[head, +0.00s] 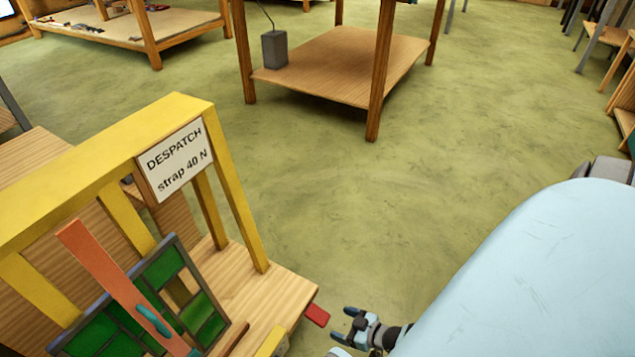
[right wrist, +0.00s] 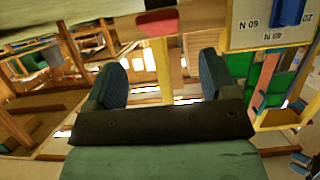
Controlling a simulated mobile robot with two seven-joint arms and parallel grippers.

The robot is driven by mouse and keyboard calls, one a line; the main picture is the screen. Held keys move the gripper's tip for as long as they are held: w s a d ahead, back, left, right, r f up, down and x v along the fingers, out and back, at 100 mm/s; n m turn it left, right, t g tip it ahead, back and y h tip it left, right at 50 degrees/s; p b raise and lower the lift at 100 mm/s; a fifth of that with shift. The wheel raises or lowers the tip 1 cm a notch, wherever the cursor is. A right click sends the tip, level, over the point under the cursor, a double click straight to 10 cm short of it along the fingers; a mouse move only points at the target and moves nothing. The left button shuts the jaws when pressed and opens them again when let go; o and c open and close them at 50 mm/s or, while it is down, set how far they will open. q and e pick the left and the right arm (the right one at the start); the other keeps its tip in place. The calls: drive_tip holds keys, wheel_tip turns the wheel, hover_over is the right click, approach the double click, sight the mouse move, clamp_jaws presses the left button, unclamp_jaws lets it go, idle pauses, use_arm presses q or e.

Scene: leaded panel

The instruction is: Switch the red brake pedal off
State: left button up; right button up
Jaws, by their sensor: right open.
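The red brake pedal (head: 317,315) sticks out from the front right edge of the wooden stand (head: 285,285) under the despatch sign. It also shows in the right wrist view (right wrist: 158,22), at the top, beyond my fingers. My right gripper (head: 345,322) is just right of the pedal in the head view, apart from it. In the right wrist view its two dark blue pads (right wrist: 160,80) are wide apart with nothing between them. My left gripper is not in view.
A green leaded panel (head: 165,275) leans in a yellow frame (head: 95,165), with an orange bar (head: 105,270) across it. A white sign (head: 175,160) reads "DESPATCH strap 40 N". In the right wrist view a marked plate (right wrist: 270,25) carries a blue part. Green floor (head: 340,210) lies clear beyond.

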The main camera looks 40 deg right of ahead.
sight(319, 316)
drive_tip(key=b+x, duration=0.3)
drive_tip(key=x, duration=0.5)
drive_tip(key=shift+f, duration=0.15)
drive_tip(key=shift+w+a+f, duration=0.1)
drive_tip(key=shift+w+a, duration=0.05)
drive_tip(key=shift+w, duration=0.35)
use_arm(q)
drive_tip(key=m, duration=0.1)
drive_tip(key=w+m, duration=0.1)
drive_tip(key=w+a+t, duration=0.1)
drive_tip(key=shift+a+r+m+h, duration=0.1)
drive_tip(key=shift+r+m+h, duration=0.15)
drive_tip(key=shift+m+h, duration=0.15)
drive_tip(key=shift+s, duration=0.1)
use_arm(e)
drive_tip(key=c, duration=1.3)
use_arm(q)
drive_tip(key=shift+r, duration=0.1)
